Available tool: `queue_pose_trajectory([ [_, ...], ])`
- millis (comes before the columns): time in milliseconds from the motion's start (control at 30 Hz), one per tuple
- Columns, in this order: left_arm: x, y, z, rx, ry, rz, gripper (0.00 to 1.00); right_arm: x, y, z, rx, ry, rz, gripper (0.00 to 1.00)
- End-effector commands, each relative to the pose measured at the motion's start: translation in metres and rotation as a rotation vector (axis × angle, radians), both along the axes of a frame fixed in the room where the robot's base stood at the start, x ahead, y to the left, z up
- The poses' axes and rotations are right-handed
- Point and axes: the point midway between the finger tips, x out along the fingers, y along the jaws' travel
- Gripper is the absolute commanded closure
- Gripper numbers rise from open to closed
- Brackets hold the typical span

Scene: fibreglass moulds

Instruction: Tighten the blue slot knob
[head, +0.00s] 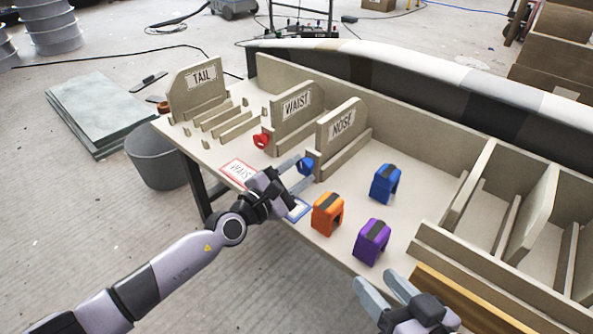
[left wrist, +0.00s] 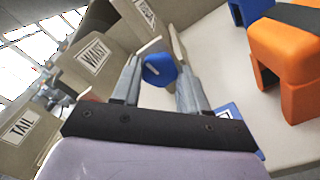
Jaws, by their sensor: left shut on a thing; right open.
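The blue slot knob (head: 305,166) sits at the front end of the NOSE slot, beside the upright board labelled NOSE (head: 341,125). My left gripper (head: 300,171) reaches in from the front and is shut on the knob. In the left wrist view the round blue knob (left wrist: 158,68) shows between the two fingertips (left wrist: 157,75). Part of the knob's far side is hidden. My right gripper (head: 386,289) is open and empty near the table's front edge, well apart from the knob.
A red knob (head: 261,141) sits by the WAIST board (head: 296,105); the TAIL board (head: 203,77) is further left. Blue (head: 385,184), orange (head: 327,214) and purple (head: 371,242) clamp-like blocks stand right of my left gripper. A wooden divider rack (head: 500,205) fills the right.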

Motion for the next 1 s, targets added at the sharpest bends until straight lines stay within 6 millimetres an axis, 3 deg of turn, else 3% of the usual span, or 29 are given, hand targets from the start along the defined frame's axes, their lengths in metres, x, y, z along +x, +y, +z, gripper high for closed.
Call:
queue_pose_trajectory([
  [733,-0.0002,0.0004,-0.0011,0.086,-0.061,0.000,0.87,-0.0007,0.0018,-0.0046,0.006,0.021,0.004,0.49],
  [767,-0.0002,0.0004,-0.0011,0.086,-0.060,0.001,0.50,-0.0007,0.0018,-0.0043,0.006,0.021,0.004,0.49],
  [800,-0.0002,0.0004,-0.0011,0.086,-0.060,0.001,0.37,-0.0007,0.0018,-0.0039,0.007,0.020,0.003,0.49],
  [833,-0.0002,0.0004,-0.0011,0.086,-0.061,0.000,0.31,-0.0007,0.0018,-0.0036,0.007,0.019,0.003,0.49],
  [1000,-0.0002,0.0003,-0.0008,0.085,-0.060,0.000,0.31,-0.0009,0.0018,-0.0023,0.007,0.017,0.004,0.49],
])
